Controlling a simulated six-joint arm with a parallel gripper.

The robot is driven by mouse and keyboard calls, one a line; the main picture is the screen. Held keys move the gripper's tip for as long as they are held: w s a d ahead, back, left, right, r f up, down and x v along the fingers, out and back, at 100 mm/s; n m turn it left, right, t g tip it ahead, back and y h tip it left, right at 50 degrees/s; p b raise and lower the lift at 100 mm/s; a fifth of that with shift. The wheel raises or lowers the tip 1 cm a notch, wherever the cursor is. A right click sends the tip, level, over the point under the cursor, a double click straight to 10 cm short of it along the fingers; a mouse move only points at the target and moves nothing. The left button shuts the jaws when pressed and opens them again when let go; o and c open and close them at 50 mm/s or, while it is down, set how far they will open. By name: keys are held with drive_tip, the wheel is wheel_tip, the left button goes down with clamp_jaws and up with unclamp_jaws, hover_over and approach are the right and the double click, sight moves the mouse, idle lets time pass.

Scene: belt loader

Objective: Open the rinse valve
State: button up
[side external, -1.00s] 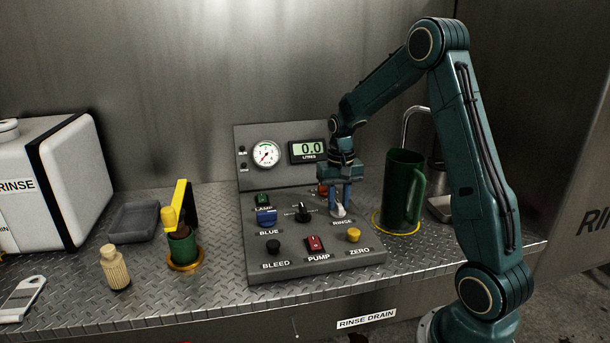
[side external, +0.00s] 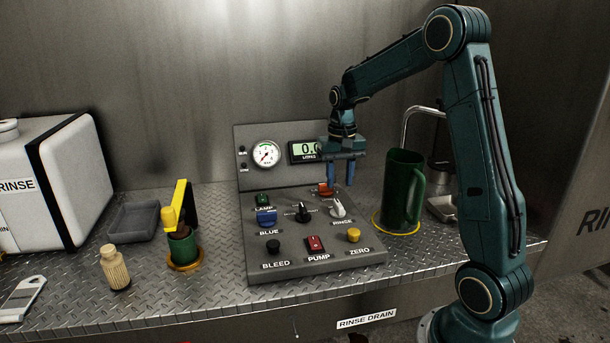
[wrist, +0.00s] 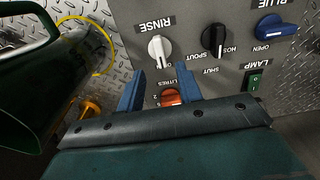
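The rinse valve is a white lever knob (side external: 338,209) above the RINSE label, at the right of the sloped grey panel (side external: 300,262). In the wrist view the white knob (wrist: 159,49) stands upside down with its lettering, just beyond my fingertips. My gripper (side external: 341,184) hangs above and behind the knob, apart from it. In the wrist view my gripper (wrist: 158,70) has its two blue fingers spread with nothing between them. An orange-red control (wrist: 171,97) shows between the fingers, lower in the picture.
A black selector knob (side external: 303,211) and a blue valve (side external: 266,216) sit left of the rinse knob. A red PUMP switch (side external: 315,244) and yellow ZERO button (side external: 353,235) are in front. A green jug (side external: 402,190) stands close on the right. The display (side external: 302,151) is partly covered.

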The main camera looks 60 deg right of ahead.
sight(338, 205)
wheel_tip(338, 205, up, 7)
drive_tip(key=shift+r, duration=0.15)
idle(0.5)
drive_tip(key=s+a+r+n+t, duration=0.1)
drive_tip(key=s+a+r+n, duration=0.2)
drive_tip(key=a, duration=0.5)
drive_tip(key=s+a+r+n+t, duration=0.2)
drive_tip(key=s+a, duration=0.3)
drive_tip(key=a, duration=0.2)
drive_tip(key=s+a+f+n+t, duration=0.2)
drive_tip(key=s+a, duration=0.5)
drive_tip(key=s, duration=0.4)
drive_tip(key=shift+a+f+n+t, duration=0.3)
drive_tip(key=shift+f+n, duration=0.1)
drive_tip(key=shift+n, duration=0.5)
